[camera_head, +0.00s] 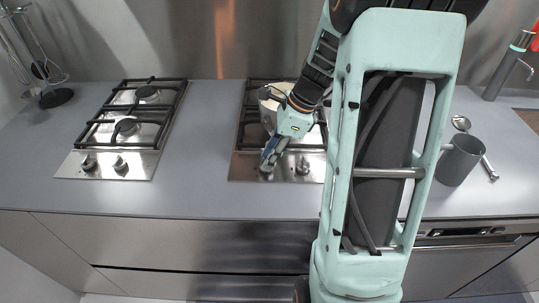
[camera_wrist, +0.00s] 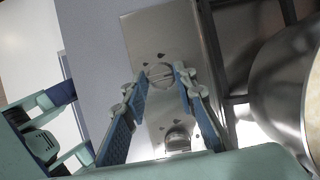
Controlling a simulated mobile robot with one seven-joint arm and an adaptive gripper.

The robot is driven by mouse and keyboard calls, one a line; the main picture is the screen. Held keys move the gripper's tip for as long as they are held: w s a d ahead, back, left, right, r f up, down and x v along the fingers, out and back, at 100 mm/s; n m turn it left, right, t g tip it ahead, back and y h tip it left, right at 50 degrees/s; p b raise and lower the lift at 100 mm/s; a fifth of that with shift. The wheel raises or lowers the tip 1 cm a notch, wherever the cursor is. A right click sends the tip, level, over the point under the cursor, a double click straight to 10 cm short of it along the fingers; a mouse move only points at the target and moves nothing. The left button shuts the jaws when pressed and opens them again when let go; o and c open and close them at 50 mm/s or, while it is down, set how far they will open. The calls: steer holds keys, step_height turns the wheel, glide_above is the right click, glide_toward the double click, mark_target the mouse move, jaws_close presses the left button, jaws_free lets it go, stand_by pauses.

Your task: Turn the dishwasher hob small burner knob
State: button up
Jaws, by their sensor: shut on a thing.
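The right-hand steel hob (camera_head: 240,172) is set in the grey counter, partly hidden by my arm. It has two knobs on its front panel. My gripper (camera_head: 268,160) reaches down to the left knob (camera_head: 265,176). In the wrist view my gripper (camera_wrist: 160,76) has its blue-backed fingers on either side of this round knob (camera_wrist: 159,73), shut on it. The other knob (camera_head: 302,168) stands free to the right; it also shows in the wrist view (camera_wrist: 177,138), between the fingers but nearer the palm.
A metal pot (camera_head: 269,104) stands on the right hob, close behind my gripper. A second hob (camera_head: 80,160) with two knobs is at the left. A grey mug (camera_head: 458,160) and a ladle (camera_head: 461,123) are at the right. The counter between the hobs is clear.

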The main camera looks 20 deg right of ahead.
steer(key=n+p, duration=0.1)
steer(key=n, duration=0.1)
steer(key=n+g+p, duration=0.1)
steer(key=shift+w+r+n, duration=0.1)
steer(key=shift+w+n, duration=0.1)
steer(key=shift+n, duration=0.2)
steer(key=n+g+p, duration=0.1)
steer(key=n, duration=0.2)
steer(key=shift+w+n+g, duration=0.1)
steer(key=shift+n+g, duration=0.2)
steer(key=shift+g, duration=0.1)
steer(key=n+g+p, duration=0.1)
steer(key=n+p, duration=0.1)
steer(key=n, duration=0.2)
steer(key=shift+w, duration=0.2)
steer(key=shift+w+a+n+g+h+p, duration=0.15)
steer(key=shift+n+g+h, duration=0.25)
steer(key=shift+n, duration=0.65)
steer(key=shift+s+n+g+h+p, duration=0.15)
steer(key=shift+n+g+h, duration=0.2)
steer(key=shift+n, duration=0.7)
steer(key=shift+w, duration=0.1)
steer(key=o, duration=1.2)
steer(key=shift+c, duration=0.2)
